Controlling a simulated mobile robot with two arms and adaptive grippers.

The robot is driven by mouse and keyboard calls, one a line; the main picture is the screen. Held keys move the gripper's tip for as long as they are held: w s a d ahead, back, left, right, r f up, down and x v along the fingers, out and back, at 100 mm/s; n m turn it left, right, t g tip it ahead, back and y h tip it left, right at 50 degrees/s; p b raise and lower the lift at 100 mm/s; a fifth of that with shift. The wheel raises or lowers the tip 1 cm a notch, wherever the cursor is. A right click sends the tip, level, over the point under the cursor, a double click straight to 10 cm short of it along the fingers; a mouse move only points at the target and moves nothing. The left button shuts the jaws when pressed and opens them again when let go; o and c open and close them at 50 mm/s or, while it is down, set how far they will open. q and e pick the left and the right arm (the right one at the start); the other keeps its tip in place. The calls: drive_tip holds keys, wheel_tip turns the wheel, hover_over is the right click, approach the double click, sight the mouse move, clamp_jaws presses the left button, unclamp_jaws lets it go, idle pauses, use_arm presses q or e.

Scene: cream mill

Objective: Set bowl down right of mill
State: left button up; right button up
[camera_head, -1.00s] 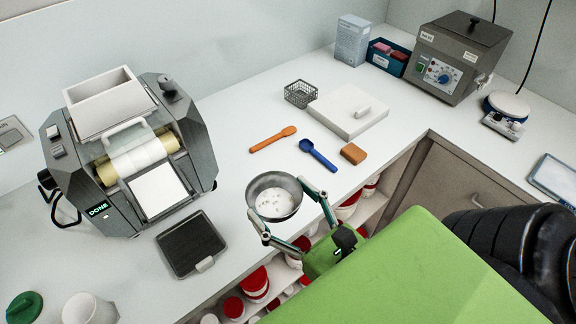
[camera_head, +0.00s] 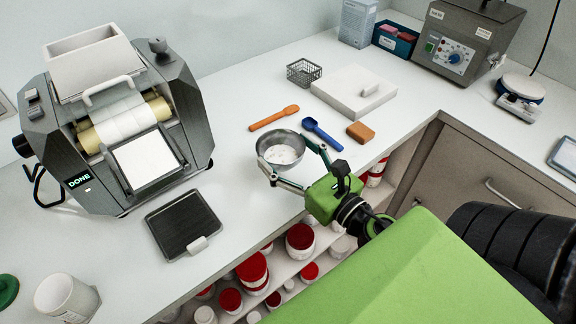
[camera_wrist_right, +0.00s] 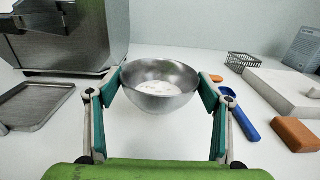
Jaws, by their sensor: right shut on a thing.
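A steel bowl (camera_head: 283,148) with white cream in it is over the counter, to the right of the mill (camera_head: 118,130). My right gripper (camera_head: 285,166) is shut on the bowl, one finger on each side of it. In the right wrist view the bowl (camera_wrist_right: 160,92) sits upright between my two fingertips (camera_wrist_right: 160,88). I cannot tell whether its base touches the counter. The mill's display reads DONE. My left gripper is not in view.
A black tray (camera_head: 182,222) lies in front of the mill. An orange spatula (camera_head: 273,118), a blue spoon (camera_head: 322,134) and a brown block (camera_head: 360,132) lie close behind and right of the bowl. A wire basket (camera_head: 304,72) and a white slab (camera_head: 352,95) are farther back.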

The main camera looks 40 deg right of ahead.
sight(281, 153)
drive_tip(key=shift+w+d+f, duration=0.2)
drive_tip(key=shift+f, duration=0.15)
drive_tip(key=f, duration=0.1)
drive_tip(key=f+b, duration=0.1)
drive_tip(key=f, duration=0.1)
drive_tip(key=shift+w+d+b, duration=0.15)
drive_tip(key=shift+w+b, duration=0.05)
drive_tip(key=shift+b, duration=0.1)
drive_tip(key=shift+f, duration=0.2)
drive_tip(key=shift+f+b, duration=0.25)
drive_tip(key=shift+b, duration=0.05)
drive_tip(key=o, duration=1.2)
drive_tip(key=shift+r, duration=0.1)
